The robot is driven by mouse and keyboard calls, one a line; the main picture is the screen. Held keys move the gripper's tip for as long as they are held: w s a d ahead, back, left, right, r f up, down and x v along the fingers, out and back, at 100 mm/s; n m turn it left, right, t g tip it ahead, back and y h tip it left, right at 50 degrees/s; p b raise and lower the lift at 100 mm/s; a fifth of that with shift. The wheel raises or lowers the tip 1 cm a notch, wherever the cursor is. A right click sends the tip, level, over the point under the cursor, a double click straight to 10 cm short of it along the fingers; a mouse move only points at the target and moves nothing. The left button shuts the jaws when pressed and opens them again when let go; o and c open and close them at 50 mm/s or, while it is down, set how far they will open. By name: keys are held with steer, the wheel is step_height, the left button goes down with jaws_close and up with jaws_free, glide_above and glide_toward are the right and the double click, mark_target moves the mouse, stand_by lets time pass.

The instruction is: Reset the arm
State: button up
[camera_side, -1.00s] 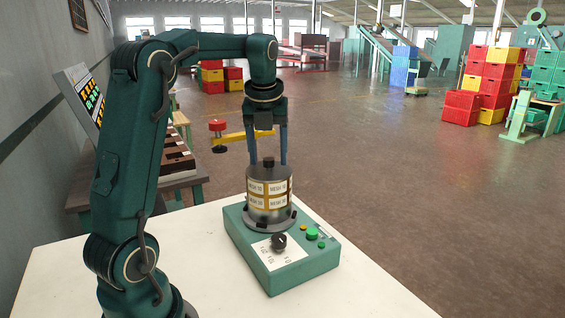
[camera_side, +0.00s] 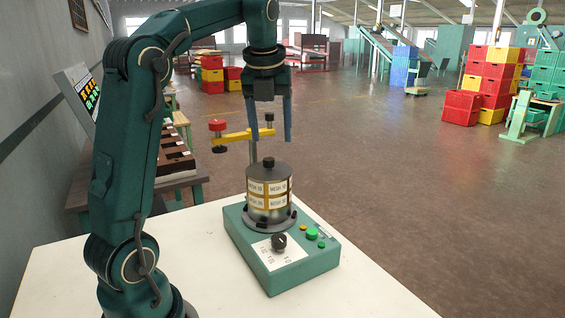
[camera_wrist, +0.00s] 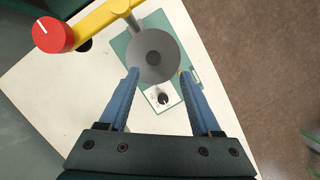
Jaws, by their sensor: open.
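My gripper (camera_side: 269,138) is open and empty, with its blue fingers pointing down above the drum sorter. The dark drum (camera_side: 269,191), with yellow and white MESH labels and a black top knob, stands upright on the green base unit (camera_side: 296,270). The gripper's fingertips are apart from the drum and a little above its knob. In the wrist view the gripper (camera_wrist: 159,72) has its fingers spread wide, with the round drum lid (camera_wrist: 153,40) between and beyond the tips. The base carries a black dial (camera_side: 279,241) and a green button (camera_side: 312,233).
A yellow bar (camera_side: 236,137) with a red knob stands behind the drum, close to the gripper; it also shows in the wrist view (camera_wrist: 100,18). The white table (camera_side: 210,270) is clear around the base. A side bench with dark trays (camera_side: 176,160) stands at the left.

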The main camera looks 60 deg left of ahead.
steer(key=s+d+n+t+h, duration=0.15)
steer(key=s+d+n, duration=0.35)
steer(key=d, duration=0.7)
steer(key=s+d+f+n+t, duration=0.1)
steer(key=f+n, duration=0.4)
steer(key=n, duration=0.5)
steer(key=s+d+f+n+t+h, duration=0.1)
steer(key=s+d+f+n, duration=0.3)
steer(key=n, duration=0.6)
steer(key=shift+s+d+f, duration=0.35)
steer(key=shift+s, duration=0.9)
